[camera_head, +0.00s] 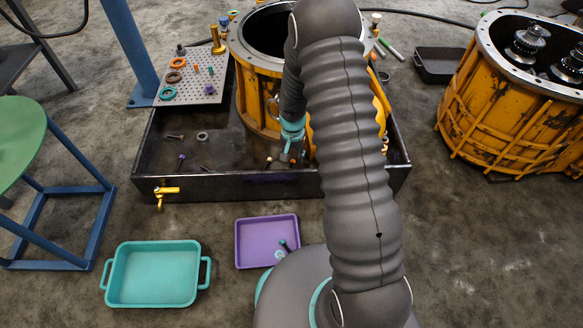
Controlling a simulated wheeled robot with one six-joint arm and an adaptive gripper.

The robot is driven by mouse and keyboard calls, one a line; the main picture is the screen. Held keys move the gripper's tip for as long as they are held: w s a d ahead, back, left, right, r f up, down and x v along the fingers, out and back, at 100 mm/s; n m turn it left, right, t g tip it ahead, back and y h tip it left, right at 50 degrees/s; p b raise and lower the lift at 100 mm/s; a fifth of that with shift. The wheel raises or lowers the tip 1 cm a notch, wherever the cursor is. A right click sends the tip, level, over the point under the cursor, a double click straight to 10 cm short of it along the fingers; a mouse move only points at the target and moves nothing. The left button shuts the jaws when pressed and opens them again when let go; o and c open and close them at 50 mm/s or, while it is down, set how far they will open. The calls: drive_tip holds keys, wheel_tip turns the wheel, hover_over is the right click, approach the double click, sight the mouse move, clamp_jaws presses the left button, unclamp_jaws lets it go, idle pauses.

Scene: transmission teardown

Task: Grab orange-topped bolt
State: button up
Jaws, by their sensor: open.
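My gripper (287,154) points down inside the front of the dark tray (165,160), just in front of the yellow housing (245,90). It is open; its fingers are small and partly hard to make out. A small dark bolt with an orange top (268,161) is in the tray, just left of my gripper, and seems apart from it. Another small orange spot (293,160) shows right beside the fingers; I cannot tell whether it is a second bolt. My arm hides part of the tray and housing.
Loose bolts and a washer (202,136) lie in the tray's left part. A perforated plate (215,88) with rings and small parts is at the back left. The tray's front wall (230,187) stands near my gripper. A teal bin (153,275) and purple bin (262,236) are on the floor.

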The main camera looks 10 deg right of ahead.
sight(291, 166)
drive_tip(key=f, duration=0.3)
drive_tip(key=f+b, duration=0.1)
drive_tip(key=f, duration=0.1)
drive_tip(key=shift+w+a+f, duration=0.1)
drive_tip(key=shift+w+a, duration=0.15)
drive_tip(key=shift+w, duration=0.05)
clamp_jaws()
